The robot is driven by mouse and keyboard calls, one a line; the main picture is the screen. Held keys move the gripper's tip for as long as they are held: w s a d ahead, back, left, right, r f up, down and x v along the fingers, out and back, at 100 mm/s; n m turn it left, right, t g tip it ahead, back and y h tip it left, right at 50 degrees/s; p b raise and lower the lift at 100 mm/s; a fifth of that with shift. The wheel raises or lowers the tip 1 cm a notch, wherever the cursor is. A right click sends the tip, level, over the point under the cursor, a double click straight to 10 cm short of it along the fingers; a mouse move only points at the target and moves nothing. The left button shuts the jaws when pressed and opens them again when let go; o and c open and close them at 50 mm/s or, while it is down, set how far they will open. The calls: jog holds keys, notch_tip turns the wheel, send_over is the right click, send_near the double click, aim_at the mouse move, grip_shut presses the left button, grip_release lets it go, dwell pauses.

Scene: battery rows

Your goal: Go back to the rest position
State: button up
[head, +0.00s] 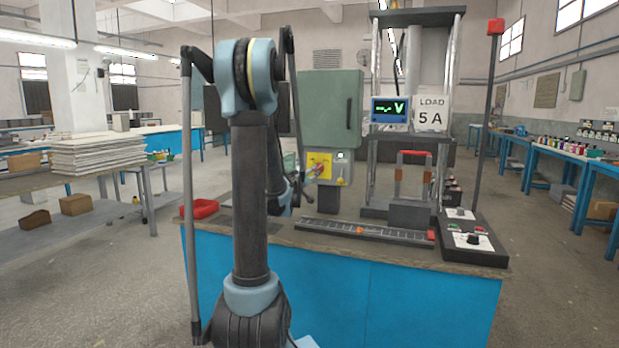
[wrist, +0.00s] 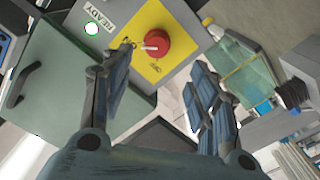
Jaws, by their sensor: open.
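My gripper (wrist: 160,68) is open, with its two fingers apart and nothing between them in the wrist view. Its fingertips point toward a yellow plate (wrist: 183,22) with a red rotary knob (wrist: 155,43). The knob shows just beyond the gap between the fingers; I cannot tell how far off it is. A green light (wrist: 91,29) by a READY label is on the same panel. In the head view the yellow plate (head: 318,165) sits below a grey-green cabinet (head: 331,110). My gripper is mostly hidden behind my own arm there.
A test stand with a voltage display (head: 389,110) and a LOAD 5 A sign (head: 431,112) rises at the right.

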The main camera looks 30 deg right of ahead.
jog(key=shift+s+a, duration=0.3)
jog(key=shift+a, duration=0.1)
dwell(0.3)
jog(key=s+a+f+n+g+y, duration=0.1)
jog(key=s+a+f+g+y, duration=0.2)
jog(key=s+a+f, duration=0.3)
jog(key=s+a+f+n+g+y, duration=0.1)
jog(key=s+a+f+g+y, duration=0.2)
jog(key=s+a, duration=1.4)
jog(key=s+a+f+n+g+y, duration=0.1)
jog(key=s+a+f+g+y, duration=0.2)
jog(key=a, duration=1.6)
jog(key=s+f+y, duration=0.4)
jog(key=s+f, duration=0.3)
jog(key=s, duration=0.1)
jog(key=shift+s+a+f+g+y, duration=0.25)
jog(key=shift+a+f+g+y, duration=0.05)
jog(key=shift+f, duration=0.1)
jog(key=shift+w+f, duration=0.2)
jog(key=shift+w, duration=0.25)
